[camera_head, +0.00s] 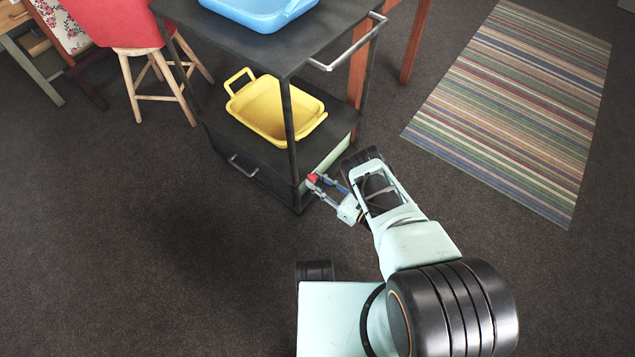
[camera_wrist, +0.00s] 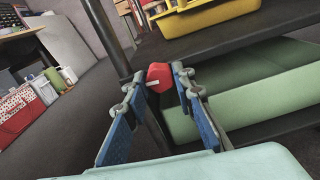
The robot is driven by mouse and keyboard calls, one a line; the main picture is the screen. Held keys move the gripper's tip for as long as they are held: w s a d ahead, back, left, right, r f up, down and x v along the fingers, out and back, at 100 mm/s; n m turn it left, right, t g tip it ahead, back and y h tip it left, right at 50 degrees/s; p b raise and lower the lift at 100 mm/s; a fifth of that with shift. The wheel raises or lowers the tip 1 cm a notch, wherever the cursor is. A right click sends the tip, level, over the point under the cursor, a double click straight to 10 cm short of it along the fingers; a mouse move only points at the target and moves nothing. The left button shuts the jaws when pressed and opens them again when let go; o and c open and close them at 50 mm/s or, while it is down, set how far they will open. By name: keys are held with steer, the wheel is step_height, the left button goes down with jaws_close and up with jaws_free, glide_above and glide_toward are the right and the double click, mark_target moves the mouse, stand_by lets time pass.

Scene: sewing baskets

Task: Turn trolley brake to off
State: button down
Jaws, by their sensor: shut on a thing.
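The trolley (camera_head: 277,155) is dark and has two shelves, with a metal push handle at the upper right. Its brake is a small red knob (camera_head: 312,178) low on the near corner, beside the post. In the wrist view the red knob (camera_wrist: 160,76) shows a white pointer mark directed toward the lower left. My gripper (camera_head: 318,184) is at the knob. In the wrist view my gripper (camera_wrist: 160,80) has its two blue-padded fingers on either side of the knob, shut on it. The finger tips cover the knob's sides.
A yellow basket (camera_head: 235,87) sits on the lower shelf and a blue basket (camera_head: 300,12) on the top shelf. A red stool (camera_head: 105,25) stands at the left. A striped rug (camera_head: 515,100) lies at the right. The floor before the trolley is clear.

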steer(key=shift+w+r+n, duration=0.1)
steer(key=shift+n, duration=0.5)
steer(key=c, duration=1.6)
jaws_free()
